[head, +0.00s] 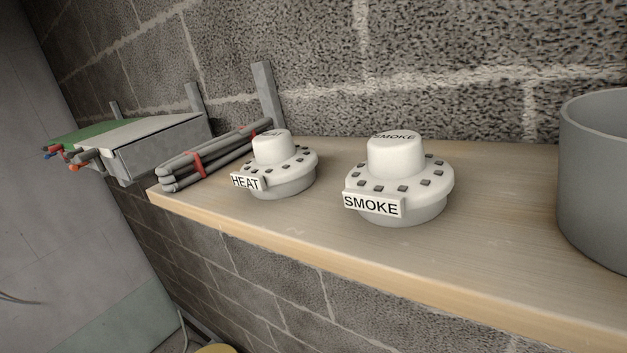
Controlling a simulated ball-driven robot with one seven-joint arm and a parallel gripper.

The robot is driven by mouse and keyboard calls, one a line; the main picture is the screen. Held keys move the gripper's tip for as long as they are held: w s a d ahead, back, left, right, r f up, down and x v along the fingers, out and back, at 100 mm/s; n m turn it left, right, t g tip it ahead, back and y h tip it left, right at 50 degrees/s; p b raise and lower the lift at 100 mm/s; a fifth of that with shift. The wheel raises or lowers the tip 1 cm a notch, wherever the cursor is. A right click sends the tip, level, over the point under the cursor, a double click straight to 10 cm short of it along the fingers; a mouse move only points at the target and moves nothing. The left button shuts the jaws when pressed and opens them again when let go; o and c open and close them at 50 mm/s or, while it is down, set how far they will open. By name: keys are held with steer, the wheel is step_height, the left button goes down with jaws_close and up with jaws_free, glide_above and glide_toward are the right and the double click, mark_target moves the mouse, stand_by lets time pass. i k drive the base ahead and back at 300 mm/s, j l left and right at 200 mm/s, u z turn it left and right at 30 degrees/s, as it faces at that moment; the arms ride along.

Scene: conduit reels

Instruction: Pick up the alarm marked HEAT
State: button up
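The alarm marked HEAT (283,171) is a white round unit with a raised cap, a ring of small dark squares and a white label. It stands upright on the wooden shelf (470,250), left of the middle. The alarm marked SMOKE (398,177) has the same shape and stands to its right, with a gap between them. My gripper does not show in the head view, so its state cannot be seen.
Bundled grey conduits (205,165) with a red tie lie just left of the HEAT alarm. A grey bucket-like container (598,180) stands at the right. A block wall (450,50) rises behind the shelf. The shelf's front strip is clear.

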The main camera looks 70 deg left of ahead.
mark_target(280, 167)
steer(key=u, duration=1.2)
